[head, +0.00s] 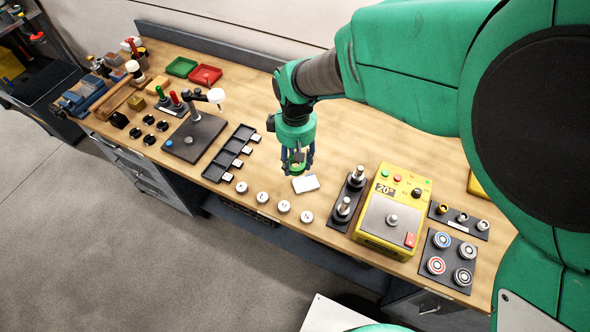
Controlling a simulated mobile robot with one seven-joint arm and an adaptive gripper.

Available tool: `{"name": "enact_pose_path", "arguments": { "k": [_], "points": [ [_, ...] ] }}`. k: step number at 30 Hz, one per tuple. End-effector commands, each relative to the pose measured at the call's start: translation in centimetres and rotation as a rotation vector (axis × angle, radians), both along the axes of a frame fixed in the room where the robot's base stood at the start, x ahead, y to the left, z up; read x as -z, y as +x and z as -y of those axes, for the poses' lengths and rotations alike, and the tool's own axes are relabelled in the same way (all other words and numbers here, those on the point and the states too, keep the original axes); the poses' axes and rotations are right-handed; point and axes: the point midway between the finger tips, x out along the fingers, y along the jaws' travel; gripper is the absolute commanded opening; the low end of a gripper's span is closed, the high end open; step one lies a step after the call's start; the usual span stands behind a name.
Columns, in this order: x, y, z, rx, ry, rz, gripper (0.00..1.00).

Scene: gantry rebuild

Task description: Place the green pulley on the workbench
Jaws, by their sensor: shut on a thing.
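My gripper (298,168) points down over the middle of the wooden workbench (365,135). It is shut on a small round green thing, the green pulley (297,167), which is partly hidden between the dark fingers. The pulley is just behind a small white card or block (305,184) in the head view. I cannot tell whether the pulley touches the bench top.
Several small white discs (284,206) lie along the front edge. A black slotted tray (231,152) is to the left. A yellow machine (392,215) and a dark plate of coloured-ring pulleys (449,262) stand to the right. Bare wood lies behind my gripper.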

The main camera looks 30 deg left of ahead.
Motion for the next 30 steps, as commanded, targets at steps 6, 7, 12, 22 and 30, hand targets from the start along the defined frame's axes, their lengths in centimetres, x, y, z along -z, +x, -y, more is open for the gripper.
{"name": "enact_pose_path", "arguments": {
  "k": [6, 7, 12, 22, 30],
  "points": [
    [3.7, -0.8, -0.8, -0.018, -0.004, -0.003, 0.14],
    [4.5, -0.8, -0.8, -0.018, -0.003, -0.003, 0.14],
    [8.1, -0.8, -0.8, -0.018, -0.003, -0.002, 0.14],
    [11.0, -0.7, -0.9, -0.017, 0.000, 0.000, 0.14],
    [11.0, -0.7, -0.9, -0.017, 0.001, 0.000, 0.14]
  ]
}}
